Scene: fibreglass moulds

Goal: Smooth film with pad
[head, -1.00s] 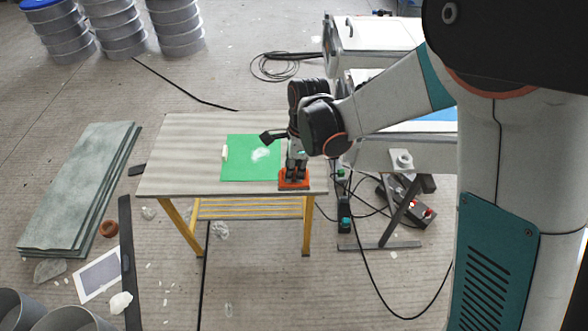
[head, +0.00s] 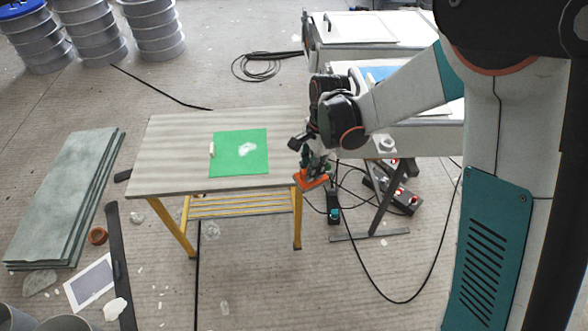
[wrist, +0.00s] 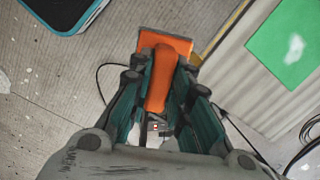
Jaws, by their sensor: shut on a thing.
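A green film (head: 239,153) lies flat on the table, with a whitish patch (head: 246,149) near its middle. The film also shows at the upper right of the wrist view (wrist: 288,47). My gripper (head: 312,172) is shut on an orange pad (head: 312,180). In the wrist view the pad's handle (wrist: 161,80) sits between the fingers of my gripper (wrist: 158,98), with its orange plate beyond. The pad is in the air just off the table's right edge, apart from the film. The pad's underside is hidden.
The wooden table (head: 170,165) has yellow legs, and a small pale stick (head: 212,150) lies at the film's left edge. A white bench (head: 420,138) stands at the right. A red-buttoned control box (head: 400,197) and cables lie on the floor below. Grey slabs (head: 65,200) lie at left.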

